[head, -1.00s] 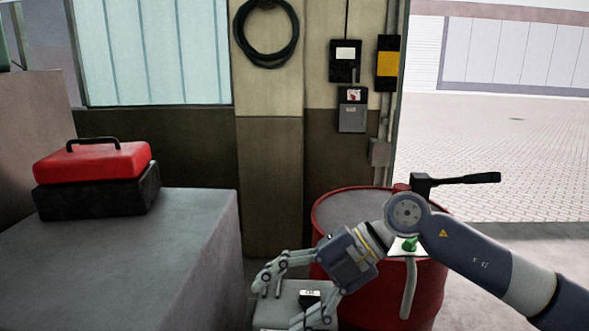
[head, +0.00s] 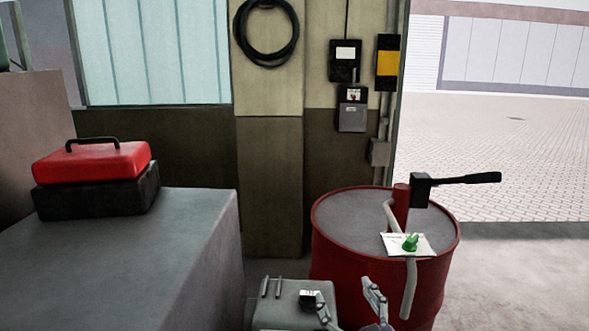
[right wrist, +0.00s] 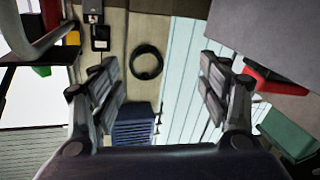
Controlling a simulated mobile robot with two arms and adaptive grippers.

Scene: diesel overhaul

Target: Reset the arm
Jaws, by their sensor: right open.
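My right gripper (head: 345,295) shows at the bottom edge of the head view, its two fingers spread apart with nothing between them. It is in front of the red drum, beside a low grey box top (head: 283,292). In the right wrist view the same gripper (right wrist: 160,70) has its fingers wide apart, and only background shows between them. Most of my right arm is out of the head view. My left gripper is in neither current view.
A red drum (head: 335,260) with a hand pump (head: 421,188) stands at right, a white sheet (head: 393,239) and green object (head: 411,243) on it. A grey bench (head: 130,255) with a red-lidded toolbox (head: 95,163) is left. A coiled hose (head: 292,42) hangs on the wall. Open floor lies far right.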

